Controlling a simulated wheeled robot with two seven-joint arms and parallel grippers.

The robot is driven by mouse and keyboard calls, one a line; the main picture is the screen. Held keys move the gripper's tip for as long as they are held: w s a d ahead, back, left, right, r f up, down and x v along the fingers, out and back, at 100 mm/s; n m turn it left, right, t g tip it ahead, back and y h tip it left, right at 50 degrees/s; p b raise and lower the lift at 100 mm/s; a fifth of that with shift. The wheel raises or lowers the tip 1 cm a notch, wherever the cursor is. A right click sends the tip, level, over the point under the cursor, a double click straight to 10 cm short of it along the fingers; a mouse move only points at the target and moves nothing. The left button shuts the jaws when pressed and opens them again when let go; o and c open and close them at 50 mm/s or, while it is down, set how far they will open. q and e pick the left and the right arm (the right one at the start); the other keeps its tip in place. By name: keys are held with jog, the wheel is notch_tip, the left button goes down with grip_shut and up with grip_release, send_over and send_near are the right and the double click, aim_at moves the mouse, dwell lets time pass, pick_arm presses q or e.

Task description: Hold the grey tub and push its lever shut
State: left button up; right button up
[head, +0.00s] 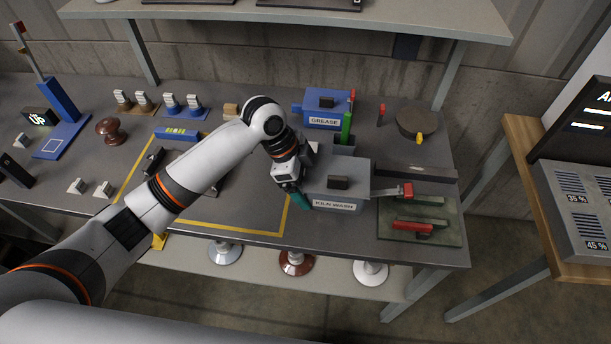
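The grey tub (359,181) with a "KILN WASH" label and a dark knob on its lid stands at the right part of the table. A lever with a red grip (406,190) sticks out to the right from the tub's side, roughly level. My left gripper (297,192) points down at the tub's left side, its teal fingertip by the front left corner. The wrist hides part of the fingers, so I cannot tell whether they are open, shut or touching the tub. My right gripper is not in view.
A blue tub (325,105) labelled "GREASE" stands behind, with a green bar (347,128) near it. A green board (448,228) with a red-handled clamp (412,226) lies right of the grey tub. A round brown lidded pot (417,121) stands farther back. A shelf (290,12) overhangs the back.

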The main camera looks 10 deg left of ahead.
pick_arm(q)
jog(key=shift+f+b, duration=1.3)
jog(key=shift+f, duration=2.05)
jog(key=shift+f, duration=0.25)
